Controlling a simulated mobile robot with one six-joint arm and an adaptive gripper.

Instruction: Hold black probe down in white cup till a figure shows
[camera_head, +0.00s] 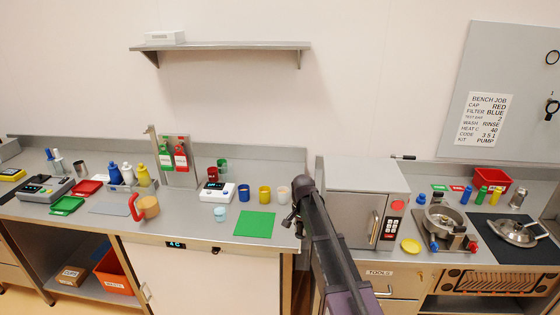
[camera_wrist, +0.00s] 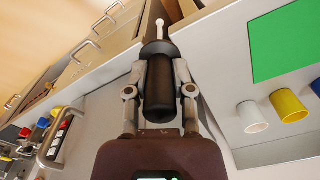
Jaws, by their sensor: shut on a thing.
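My gripper (camera_wrist: 160,72) is shut on the black probe (camera_wrist: 158,92) in the wrist view. The probe's narrower end carries a thin white tip (camera_wrist: 160,28) pointing away from my wrist. The white cup (camera_wrist: 252,118) stands to the right of the probe in that view, clearly apart from it. In the head view my gripper (camera_head: 291,218) is at the bench's right end, just right of the white cup (camera_head: 283,196). The probe is hard to make out there. A white meter (camera_head: 214,194) with a small display stands farther left; its reading is too small to tell.
A yellow cup (camera_head: 265,195) and a blue cup (camera_head: 243,193) stand left of the white cup. A steel oven (camera_head: 355,205) stands close on my arm's right.

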